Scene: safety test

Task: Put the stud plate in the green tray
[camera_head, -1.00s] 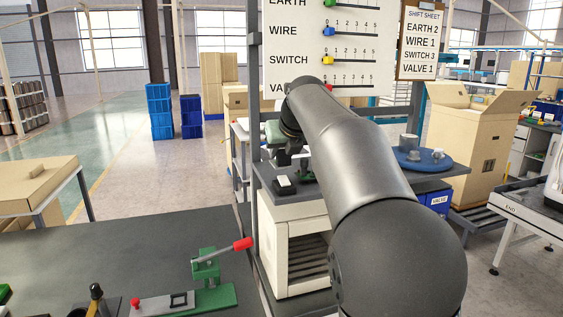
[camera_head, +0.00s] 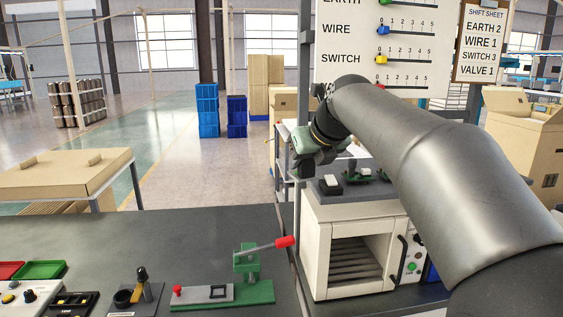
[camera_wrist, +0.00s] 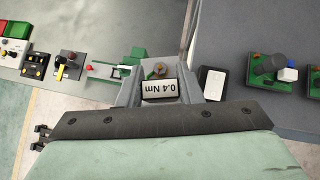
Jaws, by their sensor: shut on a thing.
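The green tray (camera_head: 42,270) lies at the left of the dark bench in the head view, and nothing shows in it. It also shows at the upper left of the wrist view (camera_wrist: 18,30). My gripper (camera_wrist: 157,90) is shut on a small piece with a white "0.4 Nm" label, seen upside down, and a brass-coloured stud; I take it for the stud plate (camera_wrist: 158,89). The jaws flank it in the wrist view. In the head view my gripper (camera_head: 312,165) is beside the shelf unit, far right of the tray, and the held piece cannot be made out.
A red tray (camera_head: 10,271) adjoins the green one. A green toggle clamp with a red handle (camera_head: 247,262) stands on the bench, with a black fixture (camera_head: 140,290) to its left. A white oven-like cabinet (camera_head: 352,245) stands at right. The bench's back half is clear.

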